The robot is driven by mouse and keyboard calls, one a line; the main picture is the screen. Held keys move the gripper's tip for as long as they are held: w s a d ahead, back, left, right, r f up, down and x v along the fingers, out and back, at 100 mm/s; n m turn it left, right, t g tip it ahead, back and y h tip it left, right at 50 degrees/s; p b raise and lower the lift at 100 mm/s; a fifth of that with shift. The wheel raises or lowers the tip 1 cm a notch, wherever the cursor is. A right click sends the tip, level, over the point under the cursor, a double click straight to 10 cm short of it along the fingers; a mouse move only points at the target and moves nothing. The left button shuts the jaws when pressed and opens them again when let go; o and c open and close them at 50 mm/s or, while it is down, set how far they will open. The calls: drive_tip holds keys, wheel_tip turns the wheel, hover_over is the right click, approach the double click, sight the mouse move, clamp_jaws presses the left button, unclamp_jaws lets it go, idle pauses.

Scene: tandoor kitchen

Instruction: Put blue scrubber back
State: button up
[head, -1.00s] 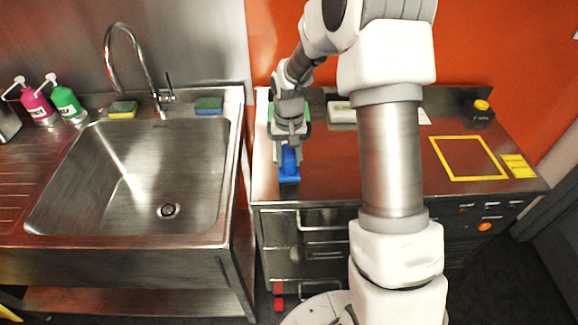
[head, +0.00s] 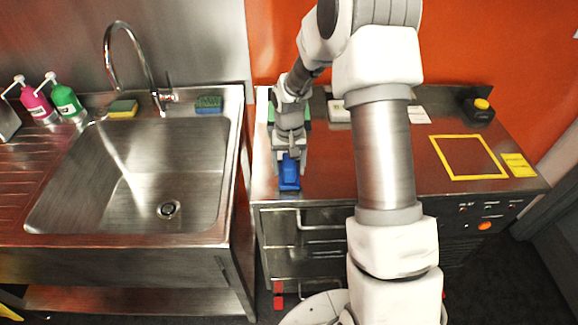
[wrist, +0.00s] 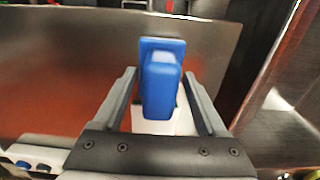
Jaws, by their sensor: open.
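The blue scrubber (head: 290,171) is at the left front of the steel counter, close to its front edge. In the wrist view the blue scrubber (wrist: 160,85) shows as a blue block with a flat blue plate at its far end and a white part at its near end. My gripper (head: 289,158) is over it, pointing down. In the wrist view my gripper (wrist: 159,76) is open, one finger on each side of the scrubber, with visible gaps. The fingers hide part of its sides in the head view.
The sink (head: 140,180) stands to the left, with a yellow-green sponge (head: 123,108) and a blue-green sponge (head: 209,104) on its back rim. A yellow square outline (head: 467,177) marks the counter's right. A white item (head: 339,111) lies at the counter's back.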

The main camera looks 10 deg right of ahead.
wheel_tip(320, 180, up, 12)
drive_tip(key=r, duration=0.1)
drive_tip(key=s+r+n+t, duration=0.1)
drive_tip(key=s+r+t, duration=0.2)
drive_tip(key=s+r, duration=0.85)
drive_tip(key=s+r+n+t, duration=0.1)
drive_tip(key=s+r+t, duration=0.1)
drive_tip(key=s, duration=1.1)
drive_tip(key=shift+s+r+t, duration=0.3)
drive_tip(key=shift+r, duration=0.55)
drive_tip(key=c, duration=0.4)
drive_tip(key=shift+s, duration=0.1)
